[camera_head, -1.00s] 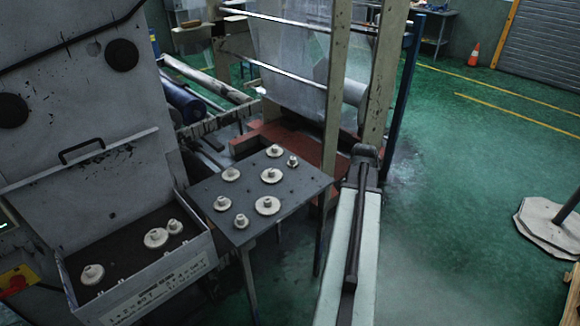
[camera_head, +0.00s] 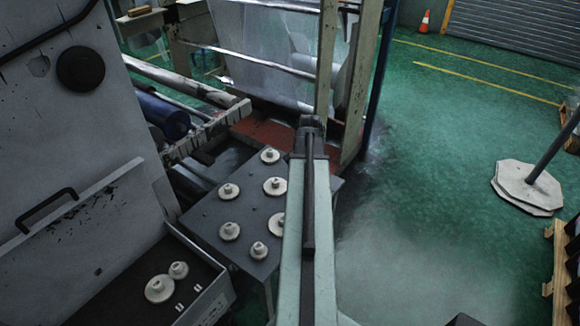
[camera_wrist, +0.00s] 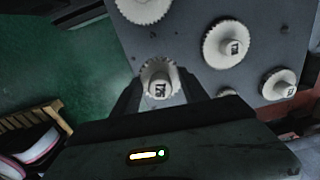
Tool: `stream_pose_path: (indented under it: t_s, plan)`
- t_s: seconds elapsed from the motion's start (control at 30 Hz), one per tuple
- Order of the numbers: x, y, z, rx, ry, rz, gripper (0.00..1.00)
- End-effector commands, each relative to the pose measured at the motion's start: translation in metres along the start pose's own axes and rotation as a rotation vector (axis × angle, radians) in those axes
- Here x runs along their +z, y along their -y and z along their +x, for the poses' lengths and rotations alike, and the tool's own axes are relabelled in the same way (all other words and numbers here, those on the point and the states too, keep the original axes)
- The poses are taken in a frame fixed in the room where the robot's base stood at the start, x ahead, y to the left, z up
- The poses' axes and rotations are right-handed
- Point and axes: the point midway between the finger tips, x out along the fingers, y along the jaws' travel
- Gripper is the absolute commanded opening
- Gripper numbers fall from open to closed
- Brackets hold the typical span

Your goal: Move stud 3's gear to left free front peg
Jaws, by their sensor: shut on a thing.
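My gripper (camera_wrist: 160,95) is in the wrist view, its fingers shut on a small pale gear (camera_wrist: 160,78) with a dark-marked hub. I cannot tell whether this gear is clear of the table. In the head view my arm hides the gripper and the held gear. Several other pale gears, among them one at the front (camera_head: 258,250) and a larger one (camera_head: 275,186), sit on the dark table (camera_head: 205,215). At the lower left, an open grey box (camera_head: 215,300) holds a large gear (camera_head: 159,289) and a smaller gear (camera_head: 179,270).
The box's raised lid (camera_head: 90,215) with a black handle stands behind it. A machine frame with a clear film web (camera_head: 275,45) rises behind the table. Green floor is open to the right, with a pole on a pale base (camera_head: 527,188) and a pallet (camera_head: 560,255).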

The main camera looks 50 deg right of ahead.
Motion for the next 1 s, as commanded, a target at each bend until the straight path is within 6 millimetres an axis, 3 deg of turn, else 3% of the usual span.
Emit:
stream_pose_path:
  t_s: [0.33, 0.57, 1.0]
  plan:
    - [-0.002, -0.004, -0.001, 0.0, 0.0, 0.009, 0.1]
    - [-0.005, -0.002, -0.036, 0.0, 0.0, -0.009, 0.1]
    - [-0.005, -0.003, -0.003, -0.001, 0.0, -0.009, 0.1]
